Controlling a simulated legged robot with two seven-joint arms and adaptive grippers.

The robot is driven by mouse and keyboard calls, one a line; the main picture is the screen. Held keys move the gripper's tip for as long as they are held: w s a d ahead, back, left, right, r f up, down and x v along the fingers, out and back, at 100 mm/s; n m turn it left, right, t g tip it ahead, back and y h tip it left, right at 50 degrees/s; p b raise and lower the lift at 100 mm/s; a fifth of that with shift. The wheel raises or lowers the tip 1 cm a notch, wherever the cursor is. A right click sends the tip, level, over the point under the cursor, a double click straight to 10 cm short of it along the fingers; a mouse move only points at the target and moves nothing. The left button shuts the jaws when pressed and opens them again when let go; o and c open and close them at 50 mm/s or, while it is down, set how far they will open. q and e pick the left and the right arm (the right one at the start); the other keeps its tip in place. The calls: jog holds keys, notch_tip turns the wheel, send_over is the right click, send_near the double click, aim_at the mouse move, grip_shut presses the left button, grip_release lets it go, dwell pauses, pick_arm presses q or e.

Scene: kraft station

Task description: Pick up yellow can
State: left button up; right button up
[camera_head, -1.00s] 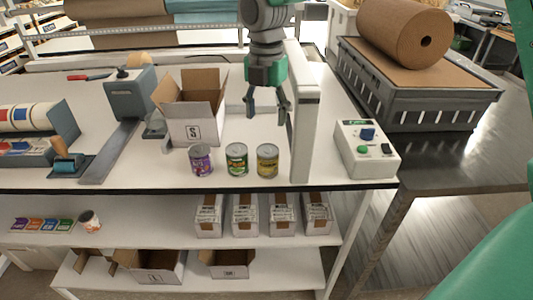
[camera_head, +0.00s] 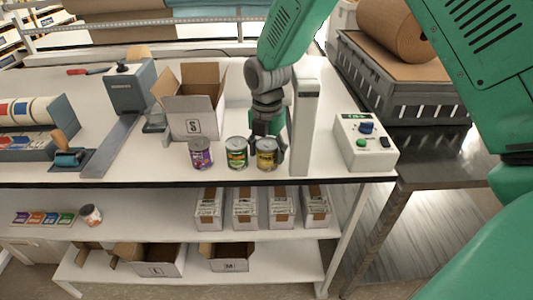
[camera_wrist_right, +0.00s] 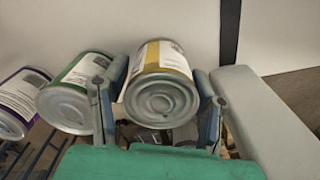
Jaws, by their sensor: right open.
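The yellow can (camera_head: 266,155) stands upright near the front edge of the white table, at the right end of a row of three cans. My right gripper (camera_head: 267,140) is low behind it, its fingers open on either side of the can. In the right wrist view, the yellow can (camera_wrist_right: 162,88) sits between the two fingers of the gripper (camera_wrist_right: 157,108). The left finger is in the gap beside the green can (camera_wrist_right: 70,95). I cannot tell whether either finger touches the yellow can. My left gripper is not in view.
The green can (camera_head: 237,153) and the purple can (camera_head: 201,153) stand to the left. A white post (camera_head: 304,125) rises close on the right, with a button box (camera_head: 364,145) beyond it. An open cardboard box (camera_head: 190,113) stands behind the cans.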

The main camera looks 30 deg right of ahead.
jog(key=shift+f, duration=0.35)
jog(key=c, duration=0.9)
jog(key=shift+r, duration=0.15)
